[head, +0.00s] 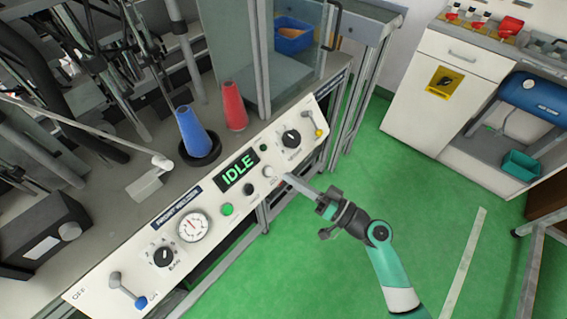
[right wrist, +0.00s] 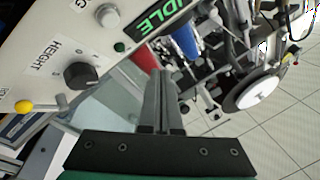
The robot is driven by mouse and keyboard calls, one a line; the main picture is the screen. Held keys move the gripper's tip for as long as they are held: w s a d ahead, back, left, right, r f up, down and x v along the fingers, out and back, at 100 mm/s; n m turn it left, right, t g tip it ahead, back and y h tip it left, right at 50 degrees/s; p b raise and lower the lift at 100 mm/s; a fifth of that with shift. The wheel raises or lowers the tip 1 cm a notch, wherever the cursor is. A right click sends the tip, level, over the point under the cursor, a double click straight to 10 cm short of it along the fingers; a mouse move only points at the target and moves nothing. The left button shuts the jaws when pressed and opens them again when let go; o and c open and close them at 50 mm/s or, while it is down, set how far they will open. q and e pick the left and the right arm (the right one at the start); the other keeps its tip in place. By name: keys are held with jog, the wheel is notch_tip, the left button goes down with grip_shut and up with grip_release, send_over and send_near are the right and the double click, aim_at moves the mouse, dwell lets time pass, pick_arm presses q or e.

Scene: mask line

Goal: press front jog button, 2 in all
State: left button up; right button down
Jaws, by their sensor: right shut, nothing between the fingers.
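The cream control panel (head: 97,285) runs along the front of the bench. A round whitish button (head: 268,171) sits on it beside the green IDLE display (head: 238,171); in the right wrist view this button (right wrist: 107,15) has a label ending in "G" next to it. My right gripper (head: 287,179) is shut and empty, its fingertips just right of the whitish button. In the right wrist view the closed fingers (right wrist: 161,72) lie below and right of the button, apparently apart from it. My left gripper is not in view.
A green button (head: 227,210), a gauge (head: 193,226), a height knob (right wrist: 80,75) and a yellow-tipped lever (head: 318,131) share the panel. Blue (head: 193,131) and red (head: 234,106) cones stand behind it. The green floor in front is open.

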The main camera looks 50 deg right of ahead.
aim_at(269, 172)
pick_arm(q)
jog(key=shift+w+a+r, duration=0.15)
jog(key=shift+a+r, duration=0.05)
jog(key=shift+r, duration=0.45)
pick_arm(e)
jog(key=shift+s+d+f+m+h, duration=0.2)
jog(key=shift+s+d+m+h, duration=0.25)
jog(key=shift+d, duration=0.25)
pick_arm(q)
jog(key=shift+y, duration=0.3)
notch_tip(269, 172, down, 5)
jog(key=b, duration=0.5)
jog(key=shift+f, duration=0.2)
pick_arm(e)
jog(key=w+f, duration=0.3)
jog(key=w, duration=0.1)
jog(key=w+f, duration=0.2)
jog(key=shift+w+a+f, duration=0.2)
jog(key=shift+w+f, duration=0.15)
jog(key=shift+w, duration=0.05)
